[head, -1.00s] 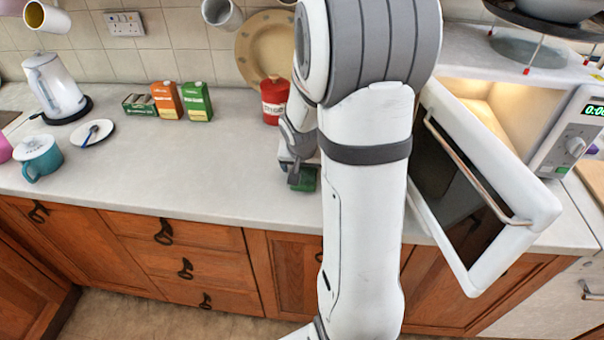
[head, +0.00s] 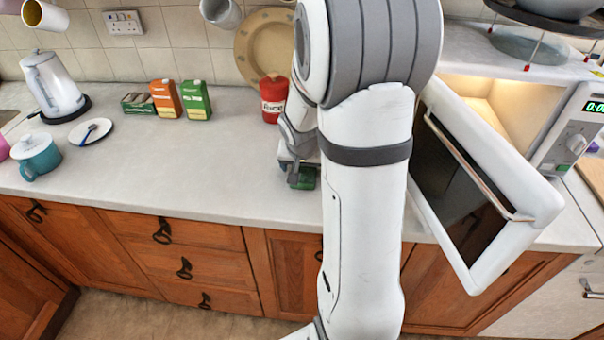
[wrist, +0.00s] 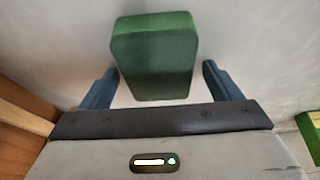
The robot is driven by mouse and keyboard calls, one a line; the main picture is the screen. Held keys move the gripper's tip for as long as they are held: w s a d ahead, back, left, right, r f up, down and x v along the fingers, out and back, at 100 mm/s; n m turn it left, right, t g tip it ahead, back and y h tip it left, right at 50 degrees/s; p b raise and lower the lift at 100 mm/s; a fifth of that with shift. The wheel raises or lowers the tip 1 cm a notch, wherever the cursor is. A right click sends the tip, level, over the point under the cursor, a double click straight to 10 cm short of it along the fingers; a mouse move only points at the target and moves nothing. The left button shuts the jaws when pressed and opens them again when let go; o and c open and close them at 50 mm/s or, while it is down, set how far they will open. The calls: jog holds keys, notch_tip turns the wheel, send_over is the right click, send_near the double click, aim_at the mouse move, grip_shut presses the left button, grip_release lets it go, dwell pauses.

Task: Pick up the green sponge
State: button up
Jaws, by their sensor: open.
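The green sponge (wrist: 154,58) lies on the pale worktop in the wrist view, between the two blue fingers of my gripper (wrist: 160,80). The fingers are apart, with a gap on each side of the sponge, and its near end reaches back between them. In the head view the sponge (head: 308,181) shows as a small green patch beside my gripper (head: 298,178), near the front of the counter. My arm hides part of the gripper there.
Several cartons, a kettle (head: 54,87) and a teal mug (head: 36,156) stand to the left. The open microwave door (head: 480,190) is right of my arm. Another green object (wrist: 311,138) shows in the wrist view.

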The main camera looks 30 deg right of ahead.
jog(key=shift+c, duration=0.2)
jog(key=c, duration=1.1)
jog(key=shift+r, duration=0.1)
